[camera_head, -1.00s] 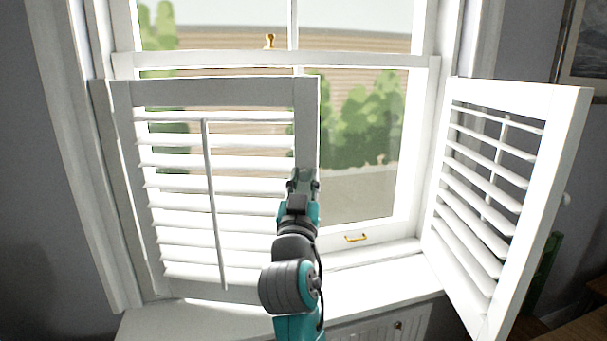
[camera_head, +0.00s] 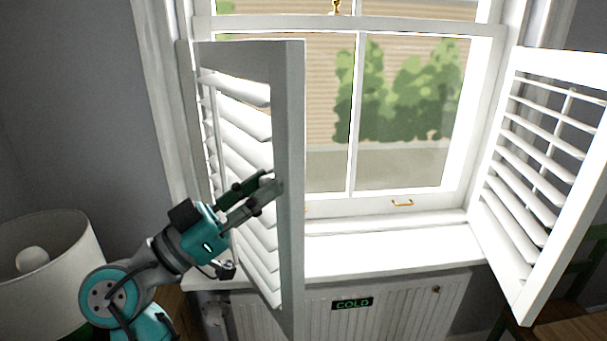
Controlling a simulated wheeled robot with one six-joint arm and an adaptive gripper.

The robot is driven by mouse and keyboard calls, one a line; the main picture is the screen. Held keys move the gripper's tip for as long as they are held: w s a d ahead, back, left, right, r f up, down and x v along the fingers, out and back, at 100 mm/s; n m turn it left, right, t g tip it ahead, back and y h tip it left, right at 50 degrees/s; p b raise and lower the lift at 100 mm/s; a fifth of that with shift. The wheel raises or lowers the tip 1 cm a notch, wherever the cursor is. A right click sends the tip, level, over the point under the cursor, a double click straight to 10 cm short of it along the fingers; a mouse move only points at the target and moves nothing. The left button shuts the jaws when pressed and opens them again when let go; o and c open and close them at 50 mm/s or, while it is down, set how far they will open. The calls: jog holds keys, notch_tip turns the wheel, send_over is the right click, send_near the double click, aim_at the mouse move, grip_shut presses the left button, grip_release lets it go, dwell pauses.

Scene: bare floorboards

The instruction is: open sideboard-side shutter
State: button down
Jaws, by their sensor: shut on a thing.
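The left white louvred shutter (camera_head: 291,130) stands swung out from the window into the room, hinged on the left side of the frame. My gripper (camera_head: 271,184) is shut on the free-edge stile of this shutter, at about mid height. My arm reaches it from the lower left, in front of the slats, and hides some of them. The right white louvred shutter (camera_head: 582,190) also stands swung out, at the right side of the window.
A white lampshade (camera_head: 45,270) stands at the lower left, close to my arm. Below the white windowsill (camera_head: 375,252) is a radiator (camera_head: 400,302) with a "COLD" sign (camera_head: 352,304). A wooden table (camera_head: 575,325) is at the lower right. The space between the shutters is clear.

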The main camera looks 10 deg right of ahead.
jog(key=s+a+m+g+h, duration=0.1)
jog(key=s+a+m+g, duration=0.1)
jog(key=a, duration=0.5)
jog(key=shift+s+g, duration=0.2)
jog(key=shift+g, duration=0.6)
jog(key=shift+a, duration=0.1)
jog(key=c, duration=0.9)
grip_release()
jog(key=v, duration=1.2)
jog(key=shift+w+f, duration=0.15)
jog(key=shift+f, duration=0.1)
